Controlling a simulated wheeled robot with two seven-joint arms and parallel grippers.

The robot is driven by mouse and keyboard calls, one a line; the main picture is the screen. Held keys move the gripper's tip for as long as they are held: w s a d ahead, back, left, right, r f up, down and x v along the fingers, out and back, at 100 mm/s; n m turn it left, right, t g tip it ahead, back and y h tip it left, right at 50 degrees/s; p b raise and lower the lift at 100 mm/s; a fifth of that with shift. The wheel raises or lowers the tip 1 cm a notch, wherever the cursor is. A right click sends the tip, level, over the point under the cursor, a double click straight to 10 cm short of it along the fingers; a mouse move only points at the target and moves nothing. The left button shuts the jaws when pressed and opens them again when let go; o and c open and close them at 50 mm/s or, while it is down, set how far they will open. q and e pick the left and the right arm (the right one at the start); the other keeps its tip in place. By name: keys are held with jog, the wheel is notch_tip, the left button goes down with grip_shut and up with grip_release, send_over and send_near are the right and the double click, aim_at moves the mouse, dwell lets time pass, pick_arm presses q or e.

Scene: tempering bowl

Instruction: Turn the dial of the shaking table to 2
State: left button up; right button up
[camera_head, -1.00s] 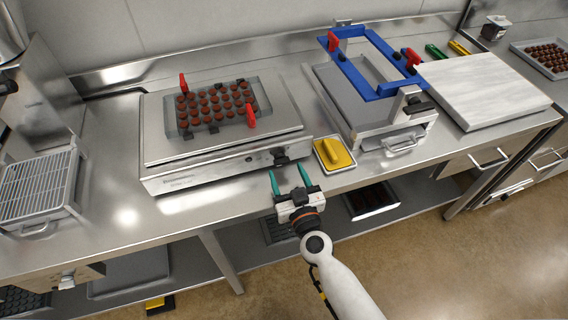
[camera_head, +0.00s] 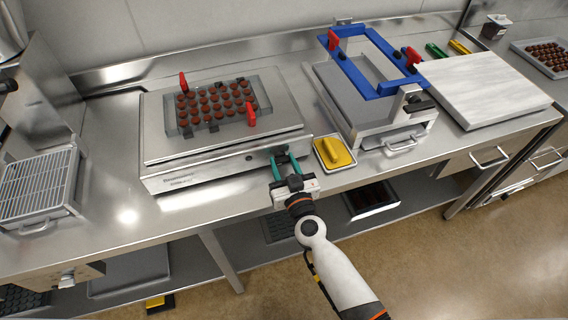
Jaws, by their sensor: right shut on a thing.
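The shaking table (camera_head: 215,150) is a steel box on the counter, with a mould of brown chocolates (camera_head: 212,105) held on its top by two red clamps. Its dial (camera_head: 280,151) is at the right end of the front panel and is mostly hidden by the fingers. My right gripper (camera_head: 286,164) reaches in from the front with its green fingers on either side of the dial, shut on it. The number that the dial points to cannot be read. My left gripper is not in view.
A yellow scraper lies in a small tray (camera_head: 320,160) just right of my right gripper. A blue frame (camera_head: 352,72) stands over a steel device further right, near a white board (camera_head: 485,88). A wire rack (camera_head: 38,188) stands at the left.

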jog(key=m, duration=0.5)
jog(key=shift+m, duration=0.3)
jog(key=o, duration=1)
jog(key=v, duration=1.2)
